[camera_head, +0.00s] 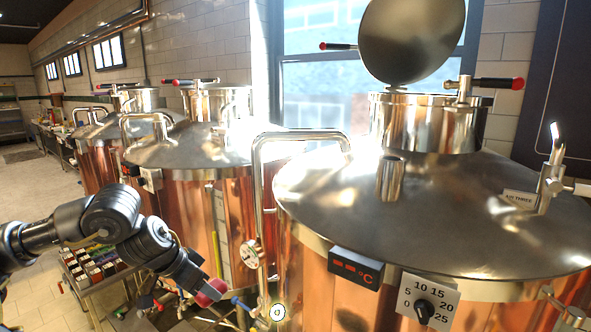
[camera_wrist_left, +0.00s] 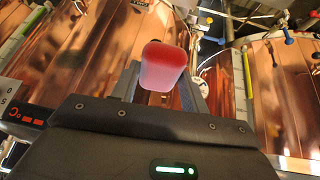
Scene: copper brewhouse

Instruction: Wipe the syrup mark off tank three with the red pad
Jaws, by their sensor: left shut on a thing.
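The red pad (camera_head: 211,292) is a small rounded block. My left gripper (camera_head: 201,289) is shut on it, low in front of the copper tanks. In the left wrist view the pad (camera_wrist_left: 164,66) sits between the fingers of the gripper (camera_wrist_left: 160,92), its lower part paler pink. Tank three (camera_head: 440,210) is the large copper tank at the right, with a steel dome and a small plate that seems to read "THREE". The pad looks apart from its wall. I cannot make out a syrup mark in either view. My right gripper is not in view.
Tank three's front carries a red temperature display (camera_head: 356,267) and a dial plate (camera_head: 427,300). A bent steel pipe (camera_head: 258,190) with a gauge stands at its left. Another copper tank (camera_head: 190,200) is behind my left arm. A crate of bottles (camera_head: 90,268) stands left.

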